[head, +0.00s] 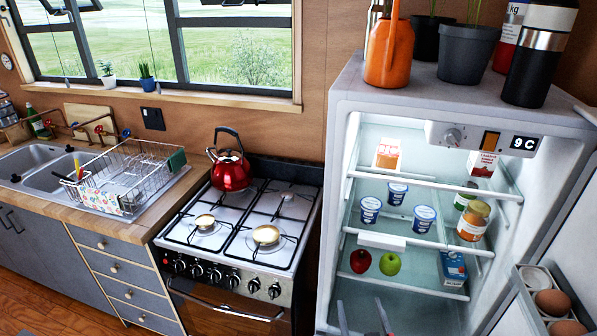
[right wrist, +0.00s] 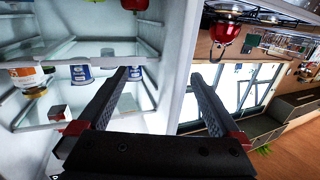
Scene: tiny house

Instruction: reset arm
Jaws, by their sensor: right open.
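My right gripper (head: 362,306) shows at the bottom edge of the head view, in front of the open fridge (head: 341,165). Its two fingers are spread apart with nothing between them. The right wrist view also shows the right gripper (right wrist: 160,73) open and empty, with the fridge interior on the left and the room on the right. My left gripper is not in view.
Fridge shelves hold white-blue tubs (head: 397,194), jars (head: 473,220), cartons (head: 388,153), a red apple (head: 360,261) and a green apple (head: 390,264). The fridge door with eggs (head: 552,302) stands open at right. A stove (head: 240,228) with a red kettle (head: 230,172) stands left.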

